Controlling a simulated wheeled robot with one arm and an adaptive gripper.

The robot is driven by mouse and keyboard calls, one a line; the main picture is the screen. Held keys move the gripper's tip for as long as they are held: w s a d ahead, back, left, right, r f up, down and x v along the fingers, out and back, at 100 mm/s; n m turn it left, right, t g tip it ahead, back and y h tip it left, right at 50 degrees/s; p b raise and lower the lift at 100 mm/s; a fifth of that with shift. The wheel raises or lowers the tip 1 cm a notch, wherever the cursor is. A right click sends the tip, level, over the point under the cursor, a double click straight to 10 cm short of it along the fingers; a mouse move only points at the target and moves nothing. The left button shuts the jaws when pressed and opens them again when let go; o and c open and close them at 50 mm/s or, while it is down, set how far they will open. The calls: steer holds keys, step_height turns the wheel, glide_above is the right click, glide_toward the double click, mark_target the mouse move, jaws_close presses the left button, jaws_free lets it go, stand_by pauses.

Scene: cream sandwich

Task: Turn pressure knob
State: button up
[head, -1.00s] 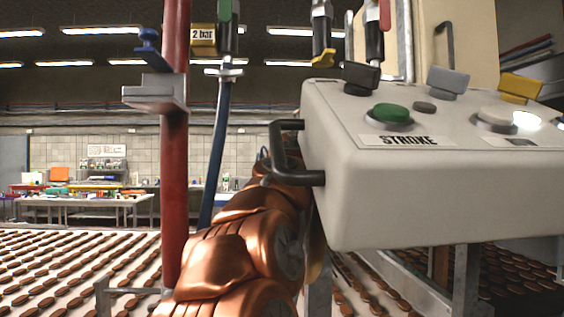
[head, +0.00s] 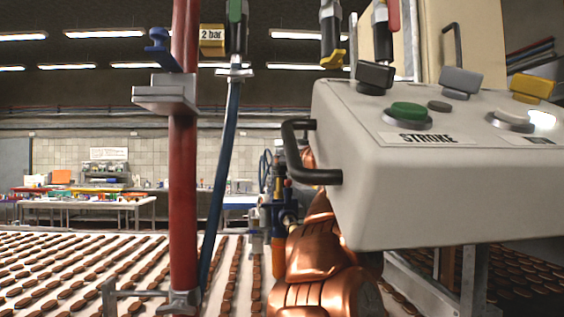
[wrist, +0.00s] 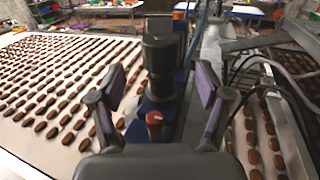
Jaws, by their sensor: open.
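My gripper (wrist: 158,80) is open in the wrist view, its two purple-padded fingers apart. A black, upright cylindrical knob (wrist: 160,52) stands on a dark and blue fitting between and beyond the fingers; neither finger visibly touches it. A small red knob (wrist: 154,119) sits lower, nearer the palm. I cannot tell for certain which is the pressure knob. In the head view a blue and orange fitting (head: 280,200) stands beside my copper arm, and my gripper cannot be made out there.
A grey control box (head: 440,200) with a black handle (head: 292,155) stands close on the right. A conveyor (wrist: 20,150) carries rows of biscuits.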

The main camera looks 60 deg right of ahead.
mark_target(281, 171)
steer(key=shift+p+x, duration=1.3)
steer(key=shift+x, duration=2.2)
steer(key=shift+c, duration=0.3)
steer(key=c, duration=1.1)
steer(key=shift+n+y, duration=0.3)
steer(key=shift+y, duration=0.1)
steer(key=shift+r+n+t+y+p, duration=0.1)
steer(key=shift+n+t+y+p, duration=1)
steer(key=shift+y, duration=0.6)
